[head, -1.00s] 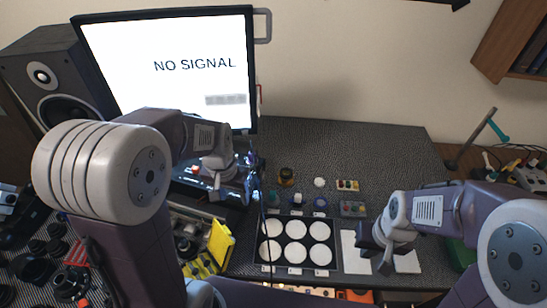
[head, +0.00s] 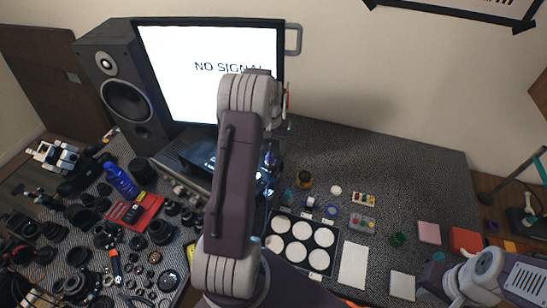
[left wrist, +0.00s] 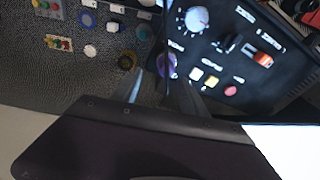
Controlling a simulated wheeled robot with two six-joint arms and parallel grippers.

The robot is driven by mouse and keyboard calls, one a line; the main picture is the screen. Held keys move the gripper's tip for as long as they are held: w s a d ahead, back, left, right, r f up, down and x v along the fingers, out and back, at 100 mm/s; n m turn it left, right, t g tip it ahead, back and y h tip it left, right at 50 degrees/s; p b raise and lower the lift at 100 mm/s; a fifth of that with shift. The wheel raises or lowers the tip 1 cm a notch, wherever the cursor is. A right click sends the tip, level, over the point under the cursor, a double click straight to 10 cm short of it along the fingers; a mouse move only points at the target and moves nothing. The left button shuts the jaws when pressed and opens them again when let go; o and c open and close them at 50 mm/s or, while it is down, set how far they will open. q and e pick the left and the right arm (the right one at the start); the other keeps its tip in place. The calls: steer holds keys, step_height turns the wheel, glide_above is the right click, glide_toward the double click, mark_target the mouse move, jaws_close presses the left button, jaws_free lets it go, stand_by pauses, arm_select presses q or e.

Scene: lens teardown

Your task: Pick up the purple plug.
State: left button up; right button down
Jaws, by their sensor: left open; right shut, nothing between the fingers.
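A purple round piece that looks like the plug (left wrist: 168,65) shows in the left wrist view, just beyond my left fingertips and beside a black control panel (left wrist: 215,50). My left gripper (left wrist: 162,92) is open, with one finger on either side of the line to the purple piece. I cannot tell whether they touch. In the head view my left arm hides most of this spot; only a small purple patch shows near the monitor's lower right corner. My right gripper (head: 446,283) is shut and empty at the lower right, away from the plug.
A monitor (head: 205,70) stands close behind my left arm. A tray with white round pads (head: 302,230) and several small coloured parts lie to the right. Lens parts and a red tray (head: 140,212) crowd the left. The grey mat behind is clear.

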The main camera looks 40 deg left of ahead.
mark_target(270, 154)
arm_select(q)
steer(key=f, duration=0.1)
steer(key=a+f+p, duration=0.1)
steer(key=f+p, duration=0.1)
steer(key=f, duration=0.1)
steer(key=shift+s+a+f, duration=0.1)
steer(key=shift+s+a, duration=0.1)
steer(key=shift+s, duration=0.15)
steer(key=shift+f, duration=0.35)
steer(key=shift+w+d+f, duration=0.15)
steer(key=shift+w+d, duration=0.05)
steer(key=shift+w, duration=0.1)
steer(key=shift+d, duration=0.1)
steer(key=shift+c, duration=1.3)
steer(key=c, duration=0.5)
steer(key=shift+s, duration=0.1)
jaws_close()
arm_select(e)
steer(key=shift+s+a+r, duration=0.15)
steer(key=shift+a+r, duration=0.05)
steer(key=shift+r, duration=0.4)
steer(key=shift+s+a+r, duration=0.15)
steer(key=shift+a+r, duration=0.05)
steer(key=shift+r, duration=0.4)
